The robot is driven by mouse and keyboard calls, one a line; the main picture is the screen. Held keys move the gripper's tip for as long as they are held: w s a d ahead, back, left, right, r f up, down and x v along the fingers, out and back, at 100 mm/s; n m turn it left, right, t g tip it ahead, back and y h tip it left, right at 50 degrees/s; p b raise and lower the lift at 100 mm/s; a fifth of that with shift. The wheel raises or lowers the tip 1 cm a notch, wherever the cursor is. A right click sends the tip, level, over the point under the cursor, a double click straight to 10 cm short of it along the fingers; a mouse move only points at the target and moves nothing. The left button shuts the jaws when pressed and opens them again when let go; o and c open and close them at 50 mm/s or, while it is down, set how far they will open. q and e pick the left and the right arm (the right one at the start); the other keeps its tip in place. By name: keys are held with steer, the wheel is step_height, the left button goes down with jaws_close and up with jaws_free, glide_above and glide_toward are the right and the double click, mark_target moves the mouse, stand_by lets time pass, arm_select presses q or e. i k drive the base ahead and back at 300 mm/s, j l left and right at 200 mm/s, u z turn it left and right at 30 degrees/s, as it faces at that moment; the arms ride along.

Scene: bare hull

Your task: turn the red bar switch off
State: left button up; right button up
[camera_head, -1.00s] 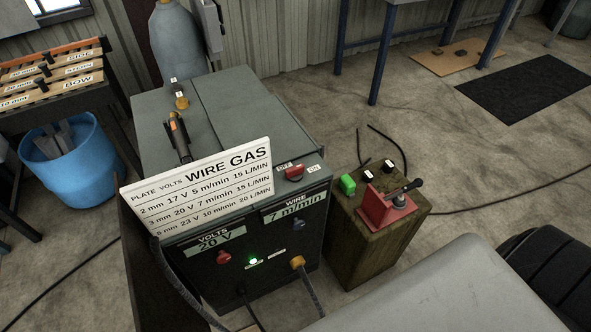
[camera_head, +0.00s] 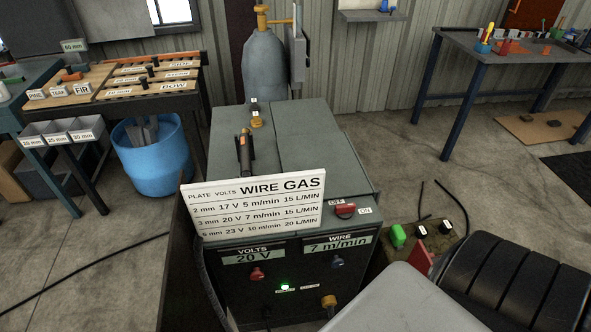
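The red bar switch (camera_head: 345,210) sits on the top front right of the grey welding machine (camera_head: 318,140). An OFF label (camera_head: 336,202) is just behind it to the left, and an ON label (camera_head: 365,211) is at its right. Which label the bar points to is too small to tell. A green lamp (camera_head: 284,287) glows on the machine's front. Neither of my grippers is in view. A grey and a black ribbed part of my own body fill the lower right.
A white settings board (camera_head: 254,205) stands left of the switch. A wooden box (camera_head: 447,240) with a green button (camera_head: 398,235) is right of the machine, partly hidden by my body. A blue bin (camera_head: 155,160) and workbench (camera_head: 495,60) stand behind.

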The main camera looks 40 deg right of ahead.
mark_target(345, 212)
steer(key=k+l+u, duration=0.1)
steer(key=u, duration=0.3)
steer(key=k+u, duration=0.1)
steer(key=u, duration=0.3)
steer(key=k+l+u, duration=0.1)
steer(key=u, duration=0.3)
steer(key=k+l+z, duration=0.1)
steer(key=l+z, duration=0.1)
steer(key=z, duration=0.35)
steer(key=k+l+z, duration=0.1)
steer(key=z, duration=0.3)
steer(key=l+z, duration=0.15)
steer(key=z, duration=0.3)
